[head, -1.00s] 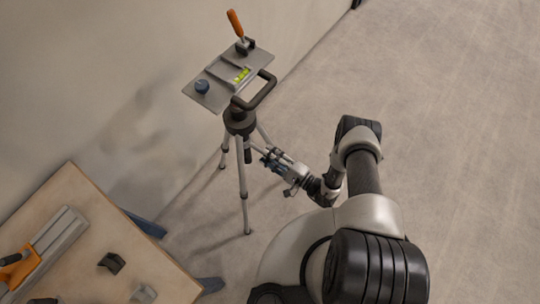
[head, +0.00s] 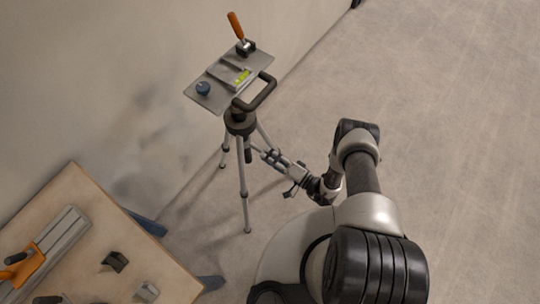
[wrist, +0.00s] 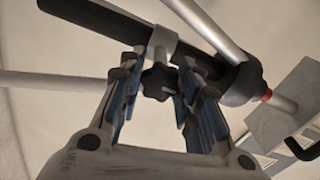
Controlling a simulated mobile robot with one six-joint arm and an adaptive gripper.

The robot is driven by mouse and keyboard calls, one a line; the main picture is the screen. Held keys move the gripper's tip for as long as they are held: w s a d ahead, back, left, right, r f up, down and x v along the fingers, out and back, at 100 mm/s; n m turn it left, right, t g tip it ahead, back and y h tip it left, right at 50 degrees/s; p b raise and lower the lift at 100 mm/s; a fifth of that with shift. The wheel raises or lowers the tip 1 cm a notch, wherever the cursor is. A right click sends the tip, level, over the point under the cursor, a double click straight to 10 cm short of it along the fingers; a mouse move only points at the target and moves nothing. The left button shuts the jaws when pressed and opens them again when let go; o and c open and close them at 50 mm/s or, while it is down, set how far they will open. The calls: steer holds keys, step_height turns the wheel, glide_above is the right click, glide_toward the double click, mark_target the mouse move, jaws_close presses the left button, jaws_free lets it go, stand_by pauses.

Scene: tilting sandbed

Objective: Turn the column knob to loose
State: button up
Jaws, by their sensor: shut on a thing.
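The column knob (wrist: 158,82) is a small black star-shaped knob on a pale collar, seen in the wrist view. My gripper (wrist: 159,70) has its blue-padded fingers on both sides of it and is shut on it. In the head view my gripper (head: 266,155) reaches the tripod (head: 242,180) from the right, just below its head. The knob itself is too small and covered to make out there. I see no marking that tells whether it is tight or loose.
A wooden table (head: 95,220) stands at lower left. The floor at right is clear.

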stand_by(0.3)
steer(key=o, duration=1.1)
steer(key=shift+d, duration=0.1)
steer(key=v, duration=1.2)
